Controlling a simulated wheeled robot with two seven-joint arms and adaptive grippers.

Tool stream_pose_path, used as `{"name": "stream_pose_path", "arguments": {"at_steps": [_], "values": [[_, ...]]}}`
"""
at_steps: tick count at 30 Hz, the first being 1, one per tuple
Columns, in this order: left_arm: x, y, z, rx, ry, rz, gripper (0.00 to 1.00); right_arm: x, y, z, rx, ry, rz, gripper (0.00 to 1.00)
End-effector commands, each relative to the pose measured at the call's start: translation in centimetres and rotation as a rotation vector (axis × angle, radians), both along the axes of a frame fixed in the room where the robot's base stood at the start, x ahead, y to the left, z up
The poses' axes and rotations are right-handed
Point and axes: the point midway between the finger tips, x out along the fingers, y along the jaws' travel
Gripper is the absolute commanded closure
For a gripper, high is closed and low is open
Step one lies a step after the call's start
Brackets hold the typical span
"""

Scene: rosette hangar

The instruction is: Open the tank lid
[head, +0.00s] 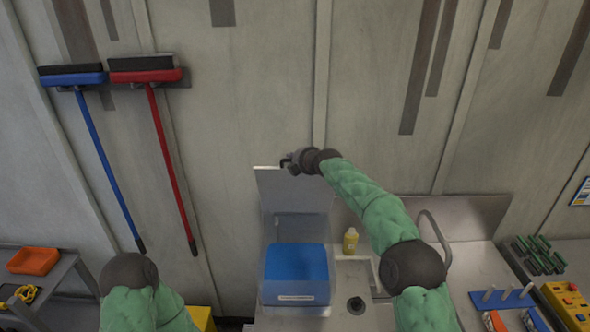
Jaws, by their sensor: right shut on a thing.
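The tank (297,268) is a clear-walled box with a blue block or filling inside and a white label on its front. It stands on the metal counter at the bottom middle. Its lid (285,190) is a grey panel standing about upright at the tank's back edge, so the tank's top is uncovered. My right gripper (288,163) is at the lid's top edge, shut on it; the fingers are small and dark here. My left arm shows at the bottom left, but its gripper is out of view.
A yellow bottle (350,241) stands right of the tank, beside the sink drain (356,305) and a curved tap (436,238). An orange tray (33,261) lies on a left shelf. Blue and red brooms (165,140) hang on the wall.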

Motion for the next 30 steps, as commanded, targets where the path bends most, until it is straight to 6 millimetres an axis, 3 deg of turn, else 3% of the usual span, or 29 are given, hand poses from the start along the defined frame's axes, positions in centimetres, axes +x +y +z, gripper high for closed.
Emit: {"name": "stream_pose_path", "arguments": {"at_steps": [9,26,27,29,30], "values": [[0.0,0.0,1.7,0.000,-0.001,0.000,0.60,2.0,-0.1,0.6,-0.002,0.003,0.001,1.00],[0.0,0.0,1.9,0.000,0.000,0.000,0.60,2.4,0.0,0.6,-0.003,0.004,0.003,1.00],[0.0,0.0,1.9,0.000,0.000,0.000,0.60,2.4,0.0,0.6,-0.003,0.004,0.003,0.71],[0.0,0.0,1.9,0.000,0.000,0.000,0.60,2.4,0.0,0.6,-0.003,0.004,0.003,0.54],[0.0,0.0,1.9,0.000,0.000,0.000,0.60,2.4,0.0,0.6,-0.003,0.003,0.002,0.54]]}}
